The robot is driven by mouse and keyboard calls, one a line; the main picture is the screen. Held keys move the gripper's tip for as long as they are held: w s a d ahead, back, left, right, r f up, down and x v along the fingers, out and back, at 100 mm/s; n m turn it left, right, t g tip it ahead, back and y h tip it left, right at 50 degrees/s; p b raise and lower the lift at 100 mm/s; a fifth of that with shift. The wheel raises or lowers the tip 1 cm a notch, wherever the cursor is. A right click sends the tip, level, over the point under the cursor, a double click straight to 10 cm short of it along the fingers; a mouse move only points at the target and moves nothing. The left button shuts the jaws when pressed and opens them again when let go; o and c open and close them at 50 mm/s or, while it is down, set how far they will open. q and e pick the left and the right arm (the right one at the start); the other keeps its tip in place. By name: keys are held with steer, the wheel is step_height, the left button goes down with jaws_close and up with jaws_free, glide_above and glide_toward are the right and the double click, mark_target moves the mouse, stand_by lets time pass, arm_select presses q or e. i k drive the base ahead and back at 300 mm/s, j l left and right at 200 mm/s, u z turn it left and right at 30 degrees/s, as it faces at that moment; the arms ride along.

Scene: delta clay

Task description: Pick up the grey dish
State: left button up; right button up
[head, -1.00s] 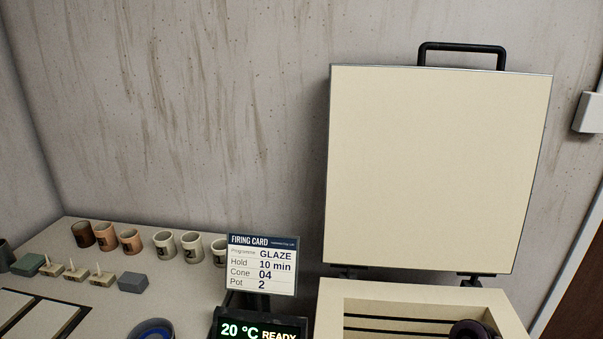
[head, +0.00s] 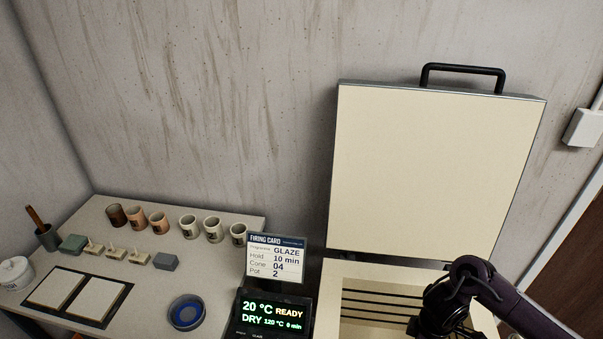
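A round dish (head: 186,313) with a grey rim and a blue inside sits on the pale worktop at the lower left, near its front right part. Nothing touches it. My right arm comes in from the lower right, and its dark gripper end (head: 433,324) is over the open kiln, well to the right of the dish. Its fingers are too dark and too near the picture edge to tell open or shut. My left gripper is out of view.
The kiln (head: 352,271) stands with its cream lid (head: 435,170) raised. A firing card (head: 277,258) and a display (head: 270,312) stand between dish and kiln. Two pale tiles (head: 66,292), a grey block (head: 166,261) and several cups (head: 157,223) share the worktop (head: 140,294).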

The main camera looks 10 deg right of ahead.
mark_target(187, 312)
steer(key=k, duration=1)
